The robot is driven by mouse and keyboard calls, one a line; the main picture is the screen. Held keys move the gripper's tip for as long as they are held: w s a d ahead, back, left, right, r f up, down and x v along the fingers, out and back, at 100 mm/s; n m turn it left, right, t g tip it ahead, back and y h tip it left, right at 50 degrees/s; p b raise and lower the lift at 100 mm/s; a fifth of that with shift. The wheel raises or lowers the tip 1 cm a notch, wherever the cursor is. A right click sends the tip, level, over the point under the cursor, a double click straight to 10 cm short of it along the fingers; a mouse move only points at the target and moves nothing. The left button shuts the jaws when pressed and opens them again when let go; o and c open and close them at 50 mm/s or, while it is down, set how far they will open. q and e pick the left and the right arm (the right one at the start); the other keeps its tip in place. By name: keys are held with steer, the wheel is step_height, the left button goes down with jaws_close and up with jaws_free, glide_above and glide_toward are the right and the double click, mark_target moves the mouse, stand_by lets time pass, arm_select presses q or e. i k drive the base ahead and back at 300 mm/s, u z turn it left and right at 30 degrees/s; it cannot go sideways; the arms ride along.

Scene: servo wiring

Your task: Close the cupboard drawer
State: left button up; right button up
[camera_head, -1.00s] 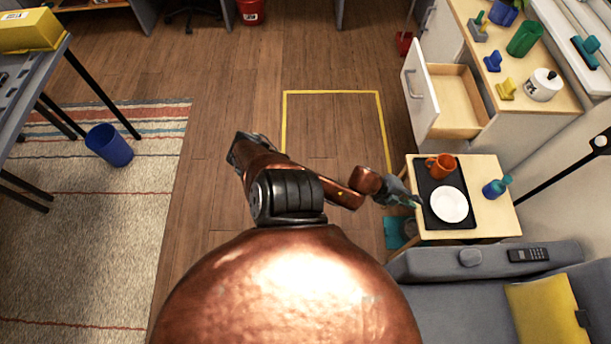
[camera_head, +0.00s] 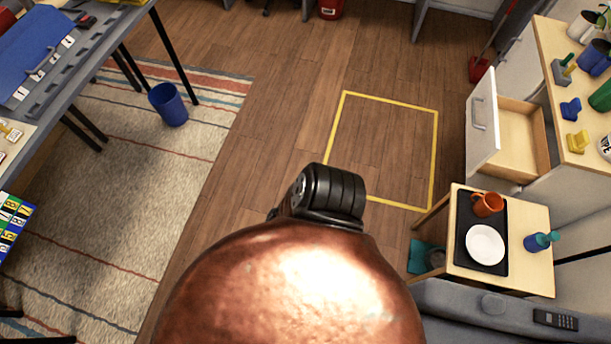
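The cupboard (camera_head: 587,184) stands at the right edge, with a light wooden top. Its drawer (camera_head: 518,150) is pulled out to the left, showing a white front with a grey handle and a bare wooden inside that looks empty. Nothing touches the drawer. Neither gripper is in view; only my copper body and a black joint show at the bottom middle, apart from the drawer.
A small wooden table (camera_head: 528,280) below the drawer carries a black tray, an orange mug, a white plate and a teal bottle. A grey sofa is at the bottom right. Yellow tape (camera_head: 343,95) marks open floor. A blue bin (camera_head: 169,106) stands left.

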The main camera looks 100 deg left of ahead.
mark_target(507, 139)
steer(key=u, duration=1.85)
